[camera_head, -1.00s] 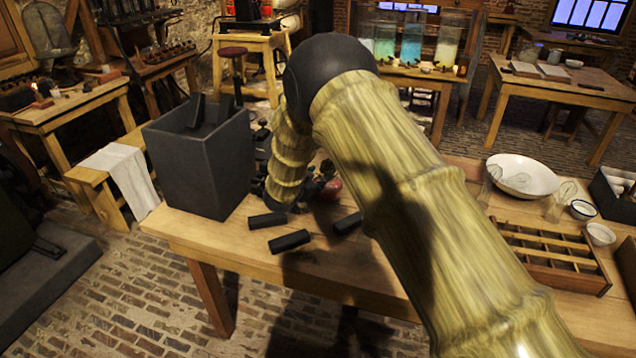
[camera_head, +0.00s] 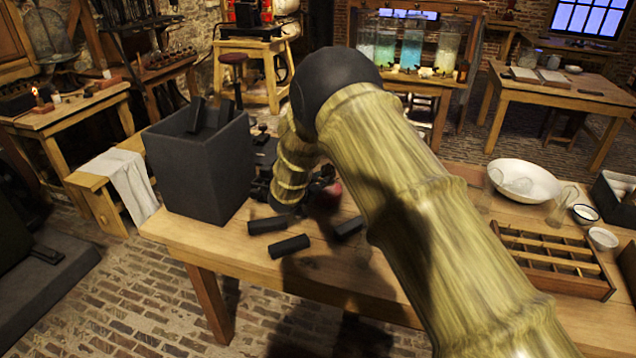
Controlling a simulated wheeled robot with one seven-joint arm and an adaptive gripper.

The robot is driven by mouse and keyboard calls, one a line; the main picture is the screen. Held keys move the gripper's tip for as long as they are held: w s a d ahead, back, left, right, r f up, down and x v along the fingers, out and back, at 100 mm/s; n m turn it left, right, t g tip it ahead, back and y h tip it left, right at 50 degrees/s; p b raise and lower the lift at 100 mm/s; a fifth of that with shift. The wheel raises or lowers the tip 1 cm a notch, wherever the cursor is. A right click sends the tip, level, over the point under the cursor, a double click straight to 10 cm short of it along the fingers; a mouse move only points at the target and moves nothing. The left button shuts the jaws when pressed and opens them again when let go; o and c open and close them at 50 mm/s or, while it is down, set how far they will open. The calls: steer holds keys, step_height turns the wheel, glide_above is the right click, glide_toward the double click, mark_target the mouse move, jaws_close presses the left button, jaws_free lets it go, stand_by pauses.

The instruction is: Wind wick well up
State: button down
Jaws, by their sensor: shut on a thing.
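My gripper (camera_head: 318,182) shows only as small dark parts at the end of the arm, low over the bench. Its fingertips are mostly hidden by the arm. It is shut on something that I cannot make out. A small dark red rounded thing (camera_head: 329,196) shows just beside it, partly covered. I cannot make out a wick or its winding knob.
A dark square bin (camera_head: 200,170) holding dark bars stands left of my gripper. Several loose dark bars (camera_head: 289,246) lie in front. A white bowl (camera_head: 524,180), glass pieces and a wooden compartment tray (camera_head: 556,258) are at the right.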

steer(key=shift+f+b, duration=0.1)
steer(key=shift+b, duration=0.2)
steer(key=m+t+y+b, duration=0.1)
steer(key=m+b, duration=0.2)
steer(key=b, duration=0.3)
steer(key=m+t+b, duration=0.2)
steer(key=m+b, duration=0.1)
steer(key=b, duration=0.4)
steer(key=f+m+t+y+b, duration=0.1)
steer(key=m+t+b, duration=0.1)
steer(key=m+b, duration=0.2)
steer(key=shift+s+d+y+b, duration=0.2)
steer(key=shift+d+y+b, duration=0.15)
steer(key=shift+b, duration=1.05)
steer(key=shift+r+m, duration=0.1)
steer(key=shift+m, duration=0.2)
steer(key=c, duration=1.3)
jaws_free()
steer(key=shift+c, duration=0.2)
steer(key=shift+a, duration=0.1)
